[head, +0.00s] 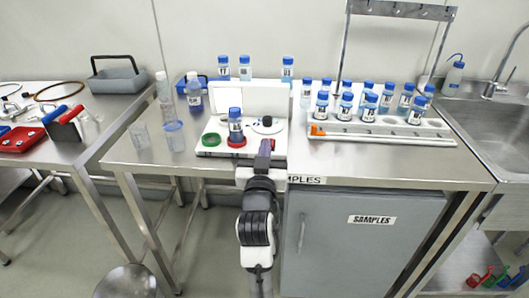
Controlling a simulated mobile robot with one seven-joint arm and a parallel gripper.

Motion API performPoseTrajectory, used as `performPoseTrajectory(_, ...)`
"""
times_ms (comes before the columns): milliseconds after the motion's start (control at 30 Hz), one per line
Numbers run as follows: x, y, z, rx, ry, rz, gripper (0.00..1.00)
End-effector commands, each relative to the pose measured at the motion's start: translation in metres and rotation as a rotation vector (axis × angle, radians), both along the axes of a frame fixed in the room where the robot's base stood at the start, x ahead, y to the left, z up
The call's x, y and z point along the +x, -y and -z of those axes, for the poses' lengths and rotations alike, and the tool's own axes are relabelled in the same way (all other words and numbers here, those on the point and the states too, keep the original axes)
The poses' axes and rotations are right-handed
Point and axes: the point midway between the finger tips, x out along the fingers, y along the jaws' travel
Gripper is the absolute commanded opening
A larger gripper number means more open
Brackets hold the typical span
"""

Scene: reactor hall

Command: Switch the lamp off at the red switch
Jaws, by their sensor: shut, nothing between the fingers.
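A white unit (214,150) with an upright white panel (251,97) behind it stands on the steel table. A green ring (210,139) is on its left, and a blue-capped bottle (236,127) stands at a red ring (237,142). A black round part (266,122) is at its right. A small red part, possibly the red switch (273,143), shows beside my fingertips. My gripper (264,150) is shut and empty at the unit's front right edge; I cannot tell if it touches the red part. It hides part of the unit. I cannot tell whether a lamp is lit.
A white rack (400,131) with several blue-capped bottles and an orange-ended rod is on the right. Clear beakers (175,137) and bottles (194,91) stand on the left. A sink (490,130) is at far right. The table's front left is clear.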

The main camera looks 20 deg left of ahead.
Motion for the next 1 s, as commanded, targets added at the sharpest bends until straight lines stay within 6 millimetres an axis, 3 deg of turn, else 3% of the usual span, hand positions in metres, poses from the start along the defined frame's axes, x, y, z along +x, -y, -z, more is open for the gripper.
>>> performPoseTrajectory(300,0.066,-0.019,-0.017,0.0,-0.001,0.001,0.0)
performPoseTrajectory(367,0.06,-0.018,0.001,-0.002,-0.007,-0.001,0.0)
performPoseTrajectory(533,0.057,-0.016,0.02,-0.001,-0.004,0.0,0.0)
performPoseTrajectory(1000,0.055,-0.016,0.028,0.001,0.0,0.0,0.0)
